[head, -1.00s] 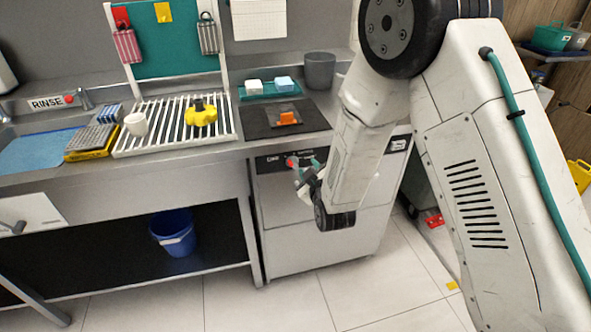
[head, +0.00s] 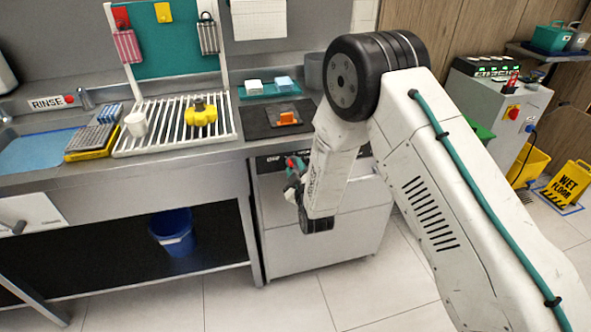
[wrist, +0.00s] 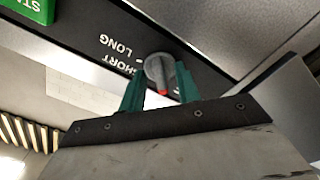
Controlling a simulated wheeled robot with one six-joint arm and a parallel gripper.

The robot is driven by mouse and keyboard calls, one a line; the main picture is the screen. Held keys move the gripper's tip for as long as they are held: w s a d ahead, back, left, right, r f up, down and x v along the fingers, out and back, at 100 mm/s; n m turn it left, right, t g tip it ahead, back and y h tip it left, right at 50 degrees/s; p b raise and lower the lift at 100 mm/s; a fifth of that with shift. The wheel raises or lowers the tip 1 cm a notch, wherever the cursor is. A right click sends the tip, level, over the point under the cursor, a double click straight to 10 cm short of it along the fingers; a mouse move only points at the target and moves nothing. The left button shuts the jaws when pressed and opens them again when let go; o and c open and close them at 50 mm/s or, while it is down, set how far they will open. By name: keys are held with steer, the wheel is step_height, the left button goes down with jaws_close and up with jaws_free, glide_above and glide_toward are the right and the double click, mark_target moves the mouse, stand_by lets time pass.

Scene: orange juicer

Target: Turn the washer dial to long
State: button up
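The washer (head: 320,236) is a steel-fronted unit under the counter, with a black panel strip along its top. In the wrist view its dial (wrist: 158,68) is a round grey knob with a red-tipped pointer. The labels SHORT and LONG (wrist: 116,50) appear upside down at its left. A green button (wrist: 30,8) is at the top left corner. My gripper (wrist: 160,90) is open, its two teal fingers on either side of the pointer. I cannot tell if they touch it. In the head view my gripper (head: 294,166) is at the panel, and the dial is not clearly visible.
Above is a counter with a dark mat (head: 262,124), a white drying rack (head: 160,140) and a yellow juicer part (head: 201,112). A blue bucket (head: 175,238) stands under the counter at left. The floor before the washer is clear.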

jaws_close()
stand_by(0.3)
steer(key=m, duration=0.5)
steer(key=shift+m, duration=0.3)
steer(key=m, duration=0.5)
steer(key=shift+m, duration=0.3)
steer(key=m, duration=0.6)
steer(key=shift+a, duration=0.1)
steer(key=m, duration=0.6)
steer(key=shift+m, duration=0.3)
